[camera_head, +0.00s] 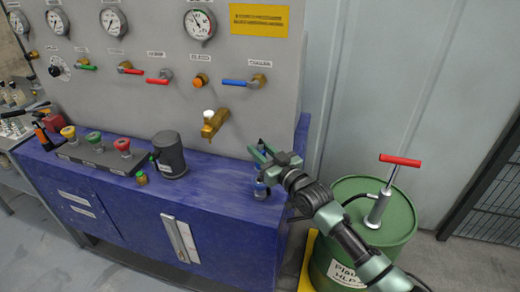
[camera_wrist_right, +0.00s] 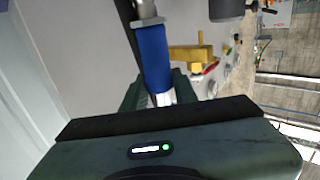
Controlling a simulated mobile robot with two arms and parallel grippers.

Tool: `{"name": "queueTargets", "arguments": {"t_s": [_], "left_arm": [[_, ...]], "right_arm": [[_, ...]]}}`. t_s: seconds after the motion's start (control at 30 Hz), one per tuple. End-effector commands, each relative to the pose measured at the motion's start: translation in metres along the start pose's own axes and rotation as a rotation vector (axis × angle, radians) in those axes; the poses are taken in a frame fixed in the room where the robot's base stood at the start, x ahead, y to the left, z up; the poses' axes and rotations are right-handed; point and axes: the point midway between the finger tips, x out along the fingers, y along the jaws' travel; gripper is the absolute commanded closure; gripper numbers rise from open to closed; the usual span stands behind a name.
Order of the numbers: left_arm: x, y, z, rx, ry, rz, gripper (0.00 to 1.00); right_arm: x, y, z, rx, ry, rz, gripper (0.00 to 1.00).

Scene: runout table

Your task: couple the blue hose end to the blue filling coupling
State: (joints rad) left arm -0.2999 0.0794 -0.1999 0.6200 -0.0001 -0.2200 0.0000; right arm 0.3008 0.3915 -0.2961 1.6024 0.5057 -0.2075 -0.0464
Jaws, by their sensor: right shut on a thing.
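My right gripper (camera_head: 264,157) is at the right end of the purple bench top, its arm coming in from the lower right. In the right wrist view it is shut on the blue hose end (camera_wrist_right: 153,55), a blue sleeve with a metal collar at its upper end and a pale part between the fingers. A small blue part (camera_head: 261,188) shows just below the gripper in the head view; I cannot tell whether it belongs to the hose end. I cannot make out the blue filling coupling for certain. My left gripper is not in view.
The grey panel carries gauges, valves and a brass tap (camera_head: 213,123), left of my gripper. A dark grey canister (camera_head: 169,155) and a row of yellow, green and red knobs stand farther left. A green drum (camera_head: 376,219) with a red-handled pump stands right of the bench.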

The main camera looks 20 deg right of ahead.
Motion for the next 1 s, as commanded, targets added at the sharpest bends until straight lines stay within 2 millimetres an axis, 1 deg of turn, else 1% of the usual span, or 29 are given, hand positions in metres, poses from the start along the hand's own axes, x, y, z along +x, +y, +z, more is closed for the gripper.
{"name": "queueTargets", "arguments": {"t_s": [0.73,1.0], "left_arm": [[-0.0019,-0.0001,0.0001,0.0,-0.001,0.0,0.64],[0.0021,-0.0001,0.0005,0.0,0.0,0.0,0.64]], "right_arm": [[0.0001,0.0002,-0.0009,0.001,0.002,0.0,1.0],[0.0001,0.0002,0.0045,0.001,0.002,0.0,1.0]]}}
